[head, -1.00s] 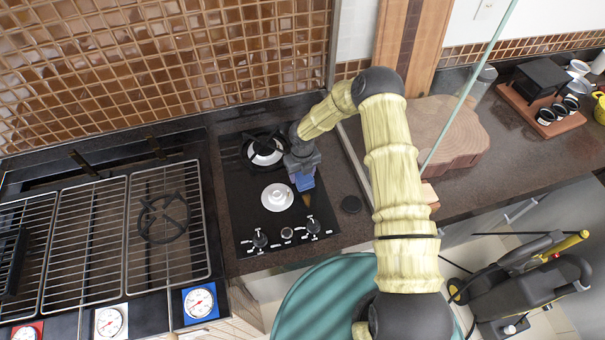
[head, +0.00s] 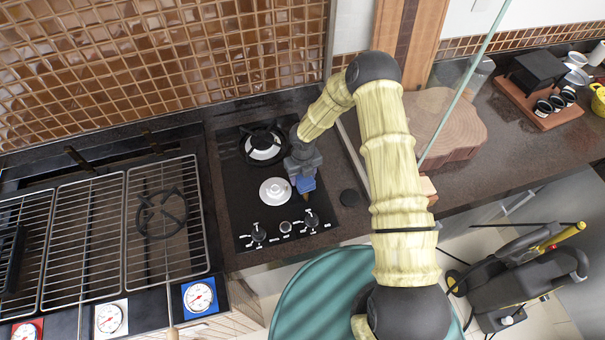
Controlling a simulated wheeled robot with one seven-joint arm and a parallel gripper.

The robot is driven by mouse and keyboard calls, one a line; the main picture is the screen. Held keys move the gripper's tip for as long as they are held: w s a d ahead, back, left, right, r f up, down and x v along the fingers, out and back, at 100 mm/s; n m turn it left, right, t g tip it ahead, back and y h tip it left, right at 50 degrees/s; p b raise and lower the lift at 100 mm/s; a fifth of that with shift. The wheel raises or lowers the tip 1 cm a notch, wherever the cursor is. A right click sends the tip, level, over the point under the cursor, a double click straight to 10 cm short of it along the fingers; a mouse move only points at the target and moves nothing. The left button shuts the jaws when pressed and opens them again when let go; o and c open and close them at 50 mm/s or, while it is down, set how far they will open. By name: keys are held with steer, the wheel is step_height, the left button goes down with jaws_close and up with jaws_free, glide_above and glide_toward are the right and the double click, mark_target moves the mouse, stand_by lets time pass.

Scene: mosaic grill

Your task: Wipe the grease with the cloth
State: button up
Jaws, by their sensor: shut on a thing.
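My gripper (head: 303,174) points down over the right side of the black gas cooktop (head: 250,214). I cannot tell how firmly the cloth touches the glass. A small brownish mark, seemingly the grease (head: 293,191), shows at the cloth's left edge; part of it may be hidden under the cloth and gripper.
A front burner (head: 275,191) and a rear burner with a black grate (head: 263,147) stand left of the gripper. Control knobs (head: 285,227) line the cooktop's front. A grill with wire racks (head: 92,235) lies left. A wooden slab (head: 447,125) stands right on the counter.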

mark_target(308, 196)
steer(key=shift+s+d+r, duration=0.1)
steer(key=shift+s+d, duration=0.1)
steer(key=shift+s, duration=0.45)
steer(key=shift+s+d, duration=0.15)
steer(key=shift+s, duration=0.45)
steer(key=shift+s+d+f+b, duration=0.1)
steer(key=shift+s+d+b, duration=0.1)
steer(key=shift+s+b, duration=0.5)
steer(key=shift+s+d+f+b, duration=0.1)
steer(key=shift+s+d+b, duration=0.1)
steer(key=shift+s+b, duration=0.45)
steer(key=shift+s, duration=0.1)
step_height(308, 196, up, 8)
steer(key=p, duration=0.8)
